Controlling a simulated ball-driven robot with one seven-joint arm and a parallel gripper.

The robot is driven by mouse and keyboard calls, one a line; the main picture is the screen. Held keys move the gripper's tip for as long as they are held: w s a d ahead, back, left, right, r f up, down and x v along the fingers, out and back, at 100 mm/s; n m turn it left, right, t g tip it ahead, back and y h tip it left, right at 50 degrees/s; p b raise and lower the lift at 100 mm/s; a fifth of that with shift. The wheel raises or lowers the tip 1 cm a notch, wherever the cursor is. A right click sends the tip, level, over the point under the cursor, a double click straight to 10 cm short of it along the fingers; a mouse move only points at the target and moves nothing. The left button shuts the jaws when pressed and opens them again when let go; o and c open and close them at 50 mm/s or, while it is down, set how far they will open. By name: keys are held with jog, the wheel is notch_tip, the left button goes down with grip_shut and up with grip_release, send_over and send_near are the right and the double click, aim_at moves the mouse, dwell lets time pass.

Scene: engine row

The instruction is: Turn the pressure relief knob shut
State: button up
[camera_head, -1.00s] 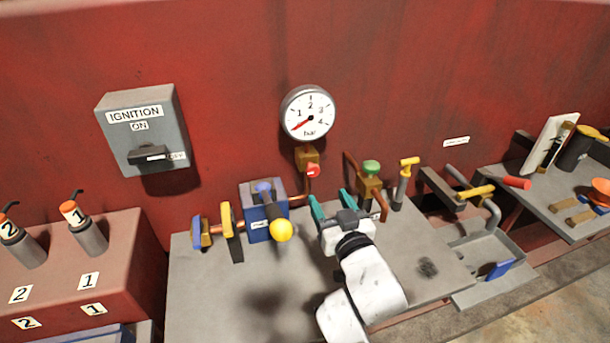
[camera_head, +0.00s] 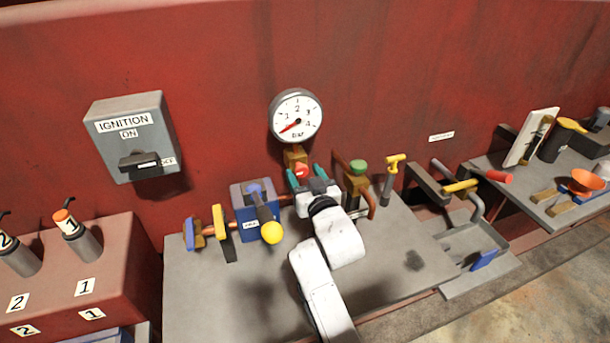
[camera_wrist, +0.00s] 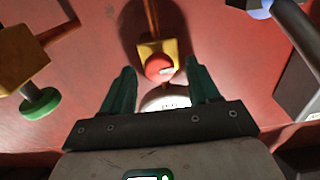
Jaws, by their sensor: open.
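The red round knob (camera_head: 302,171) sits on a small brass block (camera_head: 295,155) just below the pressure gauge (camera_head: 296,116). I take it to be the pressure relief knob. My gripper (camera_head: 307,176) is open, its teal fingers pointing at the wall around the knob's place. In the wrist view, the red knob (camera_wrist: 157,66) and its brass block (camera_wrist: 172,47) show beyond and between the open fingers of the gripper (camera_wrist: 163,78). The fingers appear apart from the knob. The gauge dial (camera_wrist: 168,102) is partly hidden by my gripper. Its red needle points to the lower left.
A blue pump with a yellow-ended lever (camera_head: 271,232) stands close left of my gripper. A brass valve with a green knob (camera_head: 358,167) is close on the right, then a yellow T-handle (camera_head: 395,160). The bench front (camera_head: 215,290) is clear.

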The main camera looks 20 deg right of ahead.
jog(key=shift+c, duration=0.2)
jog(key=c, duration=1)
jog(key=shift+f, duration=0.1)
jog(key=m+b, duration=0.4)
jog(key=shift+f+m+b, duration=0.15)
jog(key=shift+m+b, duration=0.15)
jog(key=m+b, duration=0.3)
jog(key=m, duration=0.1)
jog(key=shift+d, duration=0.1)
jog(key=m+b, duration=0.2)
jog(key=m, duration=0.3)
jog(key=shift+d+m+b, duration=0.1)
jog(key=shift+m+b, duration=0.65)
jog(key=shift+m, duration=1.45)
